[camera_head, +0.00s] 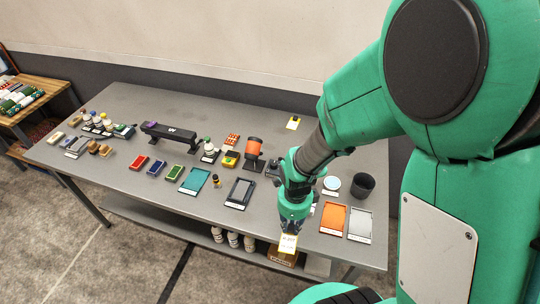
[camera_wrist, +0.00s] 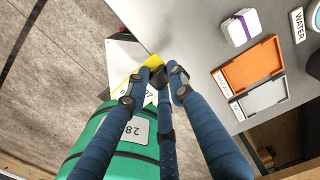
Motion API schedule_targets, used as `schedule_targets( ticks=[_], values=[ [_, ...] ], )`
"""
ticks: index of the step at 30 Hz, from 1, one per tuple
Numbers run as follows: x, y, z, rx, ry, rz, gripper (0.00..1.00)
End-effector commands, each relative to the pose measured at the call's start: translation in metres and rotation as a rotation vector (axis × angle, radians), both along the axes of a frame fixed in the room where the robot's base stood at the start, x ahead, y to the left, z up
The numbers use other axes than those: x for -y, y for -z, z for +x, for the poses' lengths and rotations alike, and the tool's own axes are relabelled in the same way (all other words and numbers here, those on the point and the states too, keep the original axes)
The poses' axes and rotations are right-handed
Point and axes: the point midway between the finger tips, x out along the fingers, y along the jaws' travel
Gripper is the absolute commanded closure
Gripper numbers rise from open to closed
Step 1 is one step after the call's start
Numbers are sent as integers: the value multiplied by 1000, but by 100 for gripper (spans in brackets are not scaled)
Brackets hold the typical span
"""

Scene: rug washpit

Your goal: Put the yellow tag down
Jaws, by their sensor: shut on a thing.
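The yellow tag (camera_head: 288,243) is a small flat piece with a pale printed face. My gripper (camera_head: 291,226) is shut on it at the table's front edge, and the tag hangs below the fingers. In the wrist view, the fingers of my gripper (camera_wrist: 160,74) close on the tag's edge; part of the yellow tag (camera_wrist: 126,75) shows beside them, and the fingers hide the rest. The tag appears just off the edge of the grey table (camera_head: 262,214), apart from the tabletop.
An orange tray (camera_head: 332,218) and a grey tray (camera_head: 359,223) lie right of my gripper. A black cup (camera_head: 363,186) stands behind them. A dark tray (camera_head: 240,192) lies to the left.

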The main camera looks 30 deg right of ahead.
Motion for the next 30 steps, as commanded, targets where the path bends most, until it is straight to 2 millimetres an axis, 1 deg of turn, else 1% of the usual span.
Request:
schedule_targets(
  ticks=[4, 15, 26, 30],
  values=[
    [0, -22, 0, 2, 0, -1, 91],
    [0, -72, 0, 0, 0, 0, 91],
    [7, -82, 25, -3, 20, 1, 91],
    [11, -87, 39, -2, 31, 1, 91]
  ],
)
